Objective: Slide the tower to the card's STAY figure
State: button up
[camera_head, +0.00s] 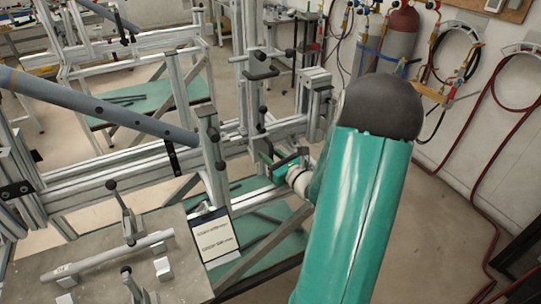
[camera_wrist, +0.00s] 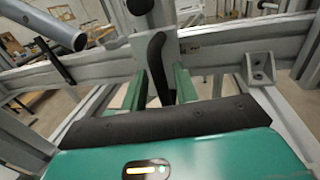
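The tower, as far as I can tell, is the grey upright post (camera_head: 253,95) with black knobs and levers on the frame's long rail (camera_head: 165,165). My gripper (camera_head: 277,163) is low beside it, at the rail. In the wrist view, the two green fingers of my gripper (camera_wrist: 163,92) stand apart on either side of a black lever (camera_wrist: 157,62). A narrow gap shows left of the lever; contact on its right is unclear. The card (camera_head: 213,237) is a white sheet on a dark board at the front of the frame; its printed lines are too small to read.
A grey tube (camera_head: 95,105) slants across the left, with a shorter post (camera_head: 212,165) near its end. A plate (camera_head: 110,260) with toggle clamps and a short tube lies in front. Gas cylinders (camera_head: 397,40) and red hoses line the right wall.

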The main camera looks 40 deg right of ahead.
jog(key=s+a, duration=0.1)
jog(key=s, duration=1.2)
jog(key=shift+s, duration=0.35)
jog(key=shift+a, duration=0.1)
